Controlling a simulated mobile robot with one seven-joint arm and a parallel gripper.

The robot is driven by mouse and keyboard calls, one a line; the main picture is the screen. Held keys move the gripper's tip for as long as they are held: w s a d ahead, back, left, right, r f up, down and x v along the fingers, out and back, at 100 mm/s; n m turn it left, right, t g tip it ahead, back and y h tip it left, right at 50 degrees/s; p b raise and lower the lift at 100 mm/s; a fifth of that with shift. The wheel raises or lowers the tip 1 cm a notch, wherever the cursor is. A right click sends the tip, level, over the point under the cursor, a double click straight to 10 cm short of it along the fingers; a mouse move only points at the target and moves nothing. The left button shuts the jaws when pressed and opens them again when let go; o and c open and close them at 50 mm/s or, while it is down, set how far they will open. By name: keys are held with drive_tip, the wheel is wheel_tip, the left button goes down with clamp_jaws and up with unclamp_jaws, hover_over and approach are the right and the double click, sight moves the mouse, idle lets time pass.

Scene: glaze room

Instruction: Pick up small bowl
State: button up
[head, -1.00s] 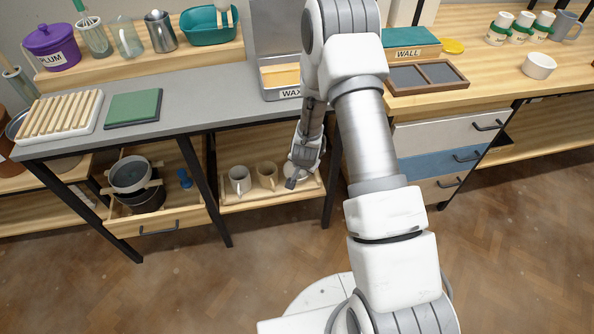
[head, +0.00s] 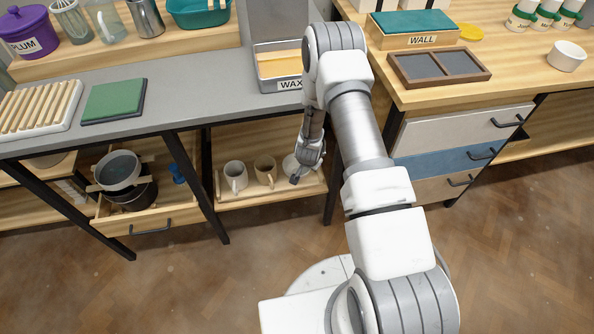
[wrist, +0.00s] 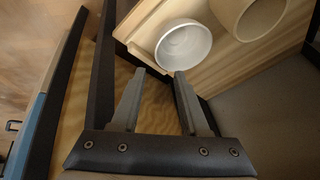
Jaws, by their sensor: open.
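A small white bowl (wrist: 184,46) sits on a wooden tray on the low shelf, beside a tan mug (wrist: 254,14). In the head view the bowl (head: 289,166) is partly hidden by my gripper (head: 298,178). In the wrist view my gripper (wrist: 160,74) is open and empty. Its fingertips are just short of the bowl's near rim, with the bowl slightly right of the gap. Another small white bowl (head: 566,56) stands on the right wooden counter, away from my gripper.
A white mug (head: 235,176) shares the low tray (head: 258,193). Dark table legs (head: 331,196) stand close to my gripper, and the grey worktop (head: 190,95) is above. An open drawer (head: 160,222) with pots juts out at left. Drawers (head: 452,158) are at right.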

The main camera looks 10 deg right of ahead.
sight(297, 169)
drive_tip(key=b+x, duration=0.1)
drive_tip(key=x, duration=0.2)
drive_tip(key=b+x, duration=0.1)
drive_tip(key=x, duration=0.3)
drive_tip(key=b+x, duration=0.1)
drive_tip(key=x, duration=0.3)
drive_tip(key=shift+s+f+b, duration=0.15)
drive_tip(key=shift+s+b, duration=0.15)
drive_tip(key=shift+b, duration=0.05)
clamp_jaws()
idle(0.9)
